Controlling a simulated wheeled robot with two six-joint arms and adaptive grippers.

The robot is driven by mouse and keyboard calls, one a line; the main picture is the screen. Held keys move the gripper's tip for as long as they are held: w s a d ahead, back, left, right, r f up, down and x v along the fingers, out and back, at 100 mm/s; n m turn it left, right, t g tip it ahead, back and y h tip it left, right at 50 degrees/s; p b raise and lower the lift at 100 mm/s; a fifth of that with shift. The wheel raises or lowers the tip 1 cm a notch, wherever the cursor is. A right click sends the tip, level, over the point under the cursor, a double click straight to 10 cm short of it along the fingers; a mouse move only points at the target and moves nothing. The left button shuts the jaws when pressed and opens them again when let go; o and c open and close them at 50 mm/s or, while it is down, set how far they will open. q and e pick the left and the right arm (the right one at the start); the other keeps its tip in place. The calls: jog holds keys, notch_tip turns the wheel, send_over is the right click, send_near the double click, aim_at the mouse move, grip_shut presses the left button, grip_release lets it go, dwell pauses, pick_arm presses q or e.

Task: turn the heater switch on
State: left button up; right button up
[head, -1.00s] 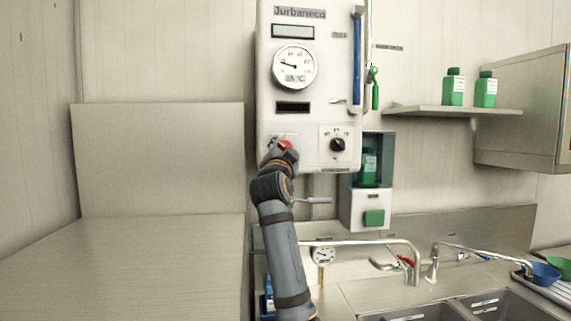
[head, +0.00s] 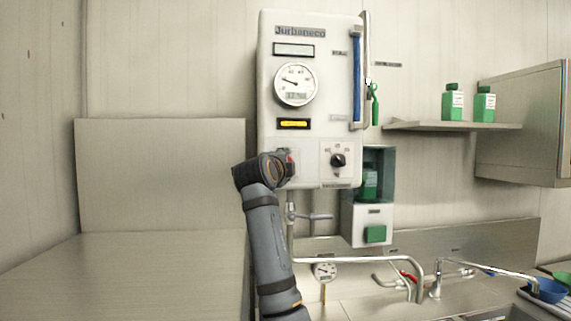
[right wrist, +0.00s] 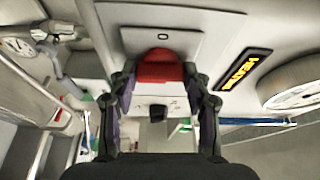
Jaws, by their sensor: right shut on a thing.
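The heater switch is a red rocker (right wrist: 160,66) on a light plate of the white boiler (head: 310,100). A sliver of the red switch (head: 290,160) also shows in the head view, mostly hidden by my wrist. My right gripper (right wrist: 160,82) is shut on the red switch, one finger on each side of it. In the head view my right gripper (head: 284,167) is at the boiler's lower left. The heating indicator (head: 294,124) is lit yellow-orange, and its lit lettering (right wrist: 243,72) shows in the right wrist view. My left gripper is out of view.
A black dial (head: 338,160) sits right of the switch, a round gauge (head: 294,84) above. A pipe valve (head: 310,216) and a dispenser (head: 366,222) are below. A sink tap (head: 418,275) stands lower right. The counter (head: 150,275) at left is clear.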

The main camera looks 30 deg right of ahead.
jog(key=shift+f+m, duration=0.1)
jog(key=shift+m, duration=0.3)
jog(key=o, duration=1.2)
jog(key=shift+c, duration=0.2)
jog(key=v, duration=0.7)
jog(key=shift+a, duration=0.15)
jog(key=shift+s, duration=0.1)
